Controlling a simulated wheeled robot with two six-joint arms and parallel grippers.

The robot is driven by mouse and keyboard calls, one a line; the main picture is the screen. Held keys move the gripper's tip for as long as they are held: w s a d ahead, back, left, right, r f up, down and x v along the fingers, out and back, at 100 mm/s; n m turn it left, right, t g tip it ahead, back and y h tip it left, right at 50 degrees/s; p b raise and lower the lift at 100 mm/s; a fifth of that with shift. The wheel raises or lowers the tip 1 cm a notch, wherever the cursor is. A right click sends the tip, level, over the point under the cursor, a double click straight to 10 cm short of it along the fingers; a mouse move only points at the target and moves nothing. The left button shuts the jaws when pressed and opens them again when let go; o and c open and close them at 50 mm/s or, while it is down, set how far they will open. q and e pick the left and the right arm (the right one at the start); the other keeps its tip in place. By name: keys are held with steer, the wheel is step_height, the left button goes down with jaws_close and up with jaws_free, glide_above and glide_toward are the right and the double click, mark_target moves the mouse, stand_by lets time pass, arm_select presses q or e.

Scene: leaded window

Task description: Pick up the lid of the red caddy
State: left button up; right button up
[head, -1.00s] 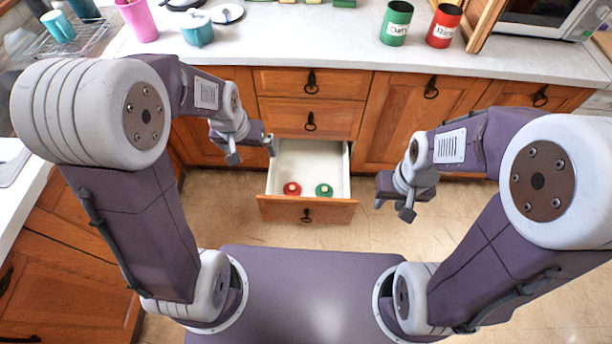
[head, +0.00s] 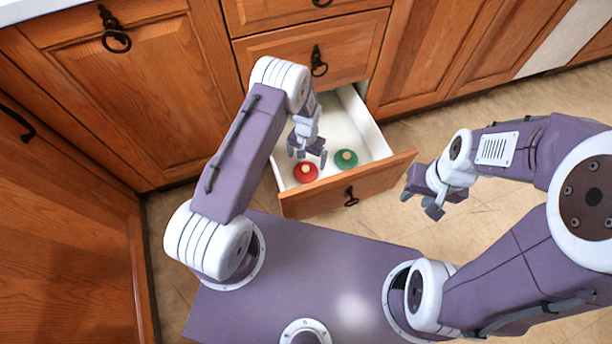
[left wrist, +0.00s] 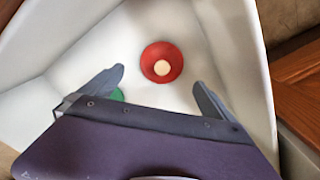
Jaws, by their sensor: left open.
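The red lid (head: 306,174), round with a pale knob, lies in the open drawer (head: 350,192) near its front left. In the left wrist view the red lid (left wrist: 162,64) lies on the white drawer floor, ahead of and between the spread fingers. My left gripper (head: 308,157) is open and empty, above the drawer and close to the red lid. It also shows in the left wrist view (left wrist: 158,88). My right gripper (head: 420,203) is to the right of the drawer, apart from it, with fingers spread and empty. The red caddy itself is out of view.
White drawer walls surround both lids. A closed drawer (head: 300,62) is above. The tiled floor at right is clear.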

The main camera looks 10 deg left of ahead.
mark_target(306, 168)
arm_select(q)
step_height(306, 168, down, 4)
steer(key=b, duration=0.2)
steer(key=shift+b, duration=0.4)
steer(key=f+b, duration=0.2)
steer(key=f, duration=0.1)
steer(key=f+b, duration=0.2)
steer(key=shift+w+a, duration=0.15)
steer(key=shift+a, duration=0.1)
steer(key=shift+r, duration=0.1)
steer(key=c, duration=1.2)
